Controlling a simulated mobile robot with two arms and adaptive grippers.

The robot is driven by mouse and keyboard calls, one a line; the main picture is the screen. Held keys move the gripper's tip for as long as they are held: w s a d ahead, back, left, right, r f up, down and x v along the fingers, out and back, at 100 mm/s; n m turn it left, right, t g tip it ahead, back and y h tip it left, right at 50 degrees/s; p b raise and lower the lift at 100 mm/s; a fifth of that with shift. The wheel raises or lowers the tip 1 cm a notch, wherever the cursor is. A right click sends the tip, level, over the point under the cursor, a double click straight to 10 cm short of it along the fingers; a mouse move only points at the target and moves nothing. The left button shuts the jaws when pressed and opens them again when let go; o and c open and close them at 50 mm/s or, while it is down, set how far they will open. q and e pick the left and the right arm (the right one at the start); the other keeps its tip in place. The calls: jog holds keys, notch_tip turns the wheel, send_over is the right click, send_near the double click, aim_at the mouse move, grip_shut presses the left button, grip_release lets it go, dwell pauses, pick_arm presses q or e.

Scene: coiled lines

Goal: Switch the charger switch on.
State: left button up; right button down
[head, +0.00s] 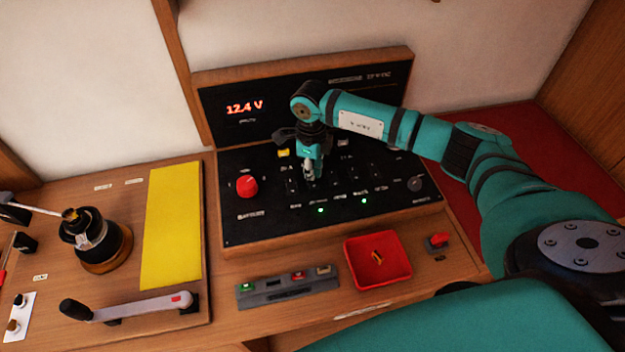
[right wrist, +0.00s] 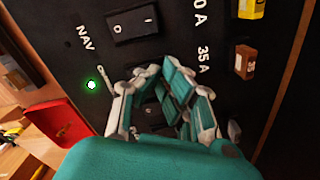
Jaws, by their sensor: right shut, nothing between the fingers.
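The black switch panel (head: 270,220) stands at the back of the desk, with a row of black rocker switches. My right gripper (head: 309,174) is shut and empty, pointing down at the row's left-middle part. In the right wrist view, its fingers (right wrist: 160,98) are close over a dark rocker switch (right wrist: 148,117), partly hidden by them; I cannot tell whether they touch it. A second rocker (right wrist: 132,24), marked O and I, lies beside the NAV label. I cannot read which switch is the charger's. A green light (right wrist: 91,85) is lit near NAV. My left gripper is not in view.
The panel also has a red knob (head: 247,186), a grey knob (head: 415,184) and a lit 12.4 V display (head: 244,107). In front are a red tray (head: 352,262) and a grey block (head: 265,297). A winch (head: 97,240) and yellow sheet (head: 172,225) are at left.

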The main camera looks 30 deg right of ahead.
jog(key=shift+r+p, duration=1.85)
jog(key=shift+r, duration=1.6)
jog(key=shift+f, duration=0.1)
